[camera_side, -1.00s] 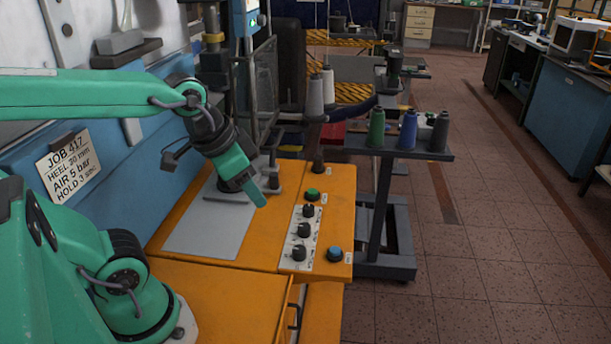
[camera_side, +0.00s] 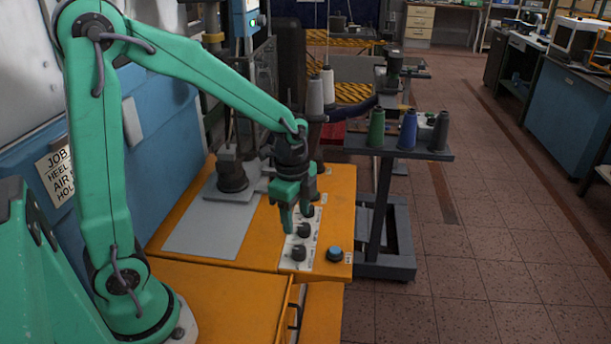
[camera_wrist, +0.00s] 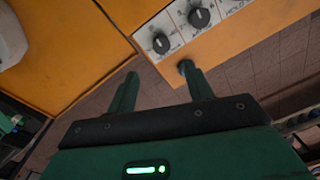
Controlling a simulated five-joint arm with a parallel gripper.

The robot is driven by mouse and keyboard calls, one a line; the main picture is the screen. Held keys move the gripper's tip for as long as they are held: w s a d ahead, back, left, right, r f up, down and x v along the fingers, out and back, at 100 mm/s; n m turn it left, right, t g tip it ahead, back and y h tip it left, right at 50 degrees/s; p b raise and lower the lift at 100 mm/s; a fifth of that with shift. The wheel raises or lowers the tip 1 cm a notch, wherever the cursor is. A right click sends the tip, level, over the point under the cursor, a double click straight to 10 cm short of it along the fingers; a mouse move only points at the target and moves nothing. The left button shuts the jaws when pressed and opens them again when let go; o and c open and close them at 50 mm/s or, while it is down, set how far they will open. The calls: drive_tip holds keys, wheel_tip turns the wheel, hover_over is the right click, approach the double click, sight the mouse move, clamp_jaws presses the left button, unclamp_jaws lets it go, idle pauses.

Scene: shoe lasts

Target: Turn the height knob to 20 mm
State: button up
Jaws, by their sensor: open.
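Three black knobs stand in a row on a white plate on the orange machine bed: a far knob (camera_side: 308,211), a middle knob (camera_side: 304,230) and a near knob (camera_side: 299,253). Their labels are too small to read, so I cannot tell which is the height knob. My gripper (camera_side: 296,217) points down over the far part of the plate and partly hides the far knob. In the wrist view my gripper (camera_wrist: 157,73) is open with nothing between its fingers. Two knobs (camera_wrist: 161,44) (camera_wrist: 199,17) show beyond the fingertips, apart from them.
A blue button (camera_side: 334,254) sits right of the near knob. A grey plate (camera_side: 212,232) covers the bed to the left. A job sign (camera_side: 58,176) is partly hidden by my arm. A stand with thread cones (camera_side: 408,129) is at the right, close to the bed.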

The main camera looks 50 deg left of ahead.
sight(300, 249)
drive_tip(key=shift+w+f+m+g, duration=0.15)
drive_tip(key=shift+w+f+m, duration=0.2)
drive_tip(key=shift+f, duration=0.35)
drive_tip(key=shift+w+f+m+g, duration=0.15)
drive_tip(key=shift+f+m, duration=0.3)
drive_tip(key=shift+f, duration=0.2)
drive_tip(key=shift+f, duration=0.15)
drive_tip(key=shift+f, duration=3.75)
drive_tip(key=c, duration=1)
